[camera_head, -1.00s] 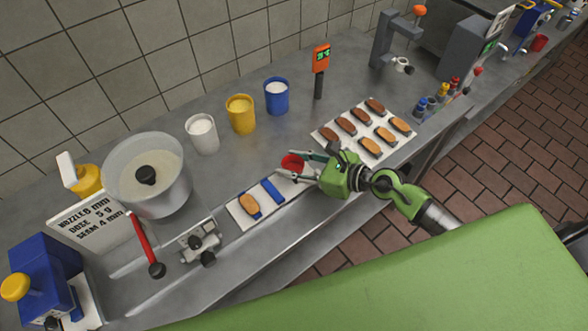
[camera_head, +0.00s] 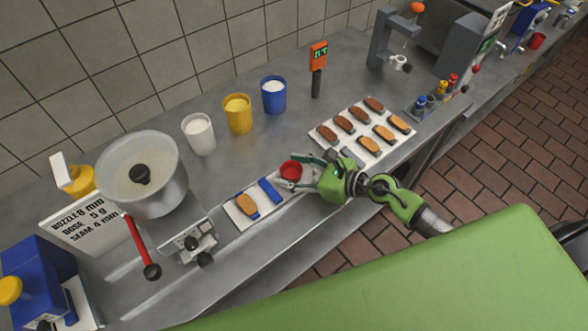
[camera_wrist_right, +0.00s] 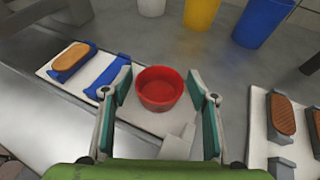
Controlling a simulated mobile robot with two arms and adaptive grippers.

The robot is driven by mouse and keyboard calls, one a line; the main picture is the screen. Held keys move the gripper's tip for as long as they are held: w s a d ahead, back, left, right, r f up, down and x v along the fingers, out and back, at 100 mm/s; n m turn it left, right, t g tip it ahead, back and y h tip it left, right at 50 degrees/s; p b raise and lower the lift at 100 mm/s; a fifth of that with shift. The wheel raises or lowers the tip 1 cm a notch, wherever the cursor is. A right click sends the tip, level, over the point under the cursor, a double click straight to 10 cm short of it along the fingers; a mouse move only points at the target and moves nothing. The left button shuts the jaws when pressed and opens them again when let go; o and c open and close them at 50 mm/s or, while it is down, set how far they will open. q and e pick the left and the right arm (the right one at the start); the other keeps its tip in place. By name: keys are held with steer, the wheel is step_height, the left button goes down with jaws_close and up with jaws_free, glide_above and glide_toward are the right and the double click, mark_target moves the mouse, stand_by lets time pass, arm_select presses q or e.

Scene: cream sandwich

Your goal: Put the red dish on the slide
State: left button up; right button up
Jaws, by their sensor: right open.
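The red dish (camera_head: 291,171) stands upright on the right part of the white slide (camera_head: 284,199). It also shows in the right wrist view (camera_wrist_right: 159,88), with the slide's bare surface (camera_wrist_right: 140,119) around it. My right gripper (camera_head: 307,170) is open, with its fingers on either side of the dish; in the right wrist view the fingertips (camera_wrist_right: 160,84) stand apart from its walls. The slide also bears a blue holder with a brown biscuit (camera_head: 246,204) and an empty blue holder (camera_head: 270,190) to the left of the dish. My left gripper is not in view.
A white tray of several biscuits (camera_head: 352,153) lies right of my gripper. White (camera_head: 199,134), yellow (camera_head: 238,114) and blue (camera_head: 273,96) cups stand behind the slide. A metal bowl (camera_head: 145,170) and a red-handled lever (camera_head: 140,246) are at the left.

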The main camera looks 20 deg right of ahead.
steer(key=shift+r, duration=0.25)
steer(key=shift+s+d, duration=0.25)
steer(key=shift+s, duration=0.05)
steer(key=b+v, duration=0.3)
steer(key=v, duration=0.7)
steer(key=shift+d, duration=0.1)
steer(key=shift+s+d+r, duration=0.3)
steer(key=shift+s+r, duration=0.1)
steer(key=shift+r, duration=0.05)
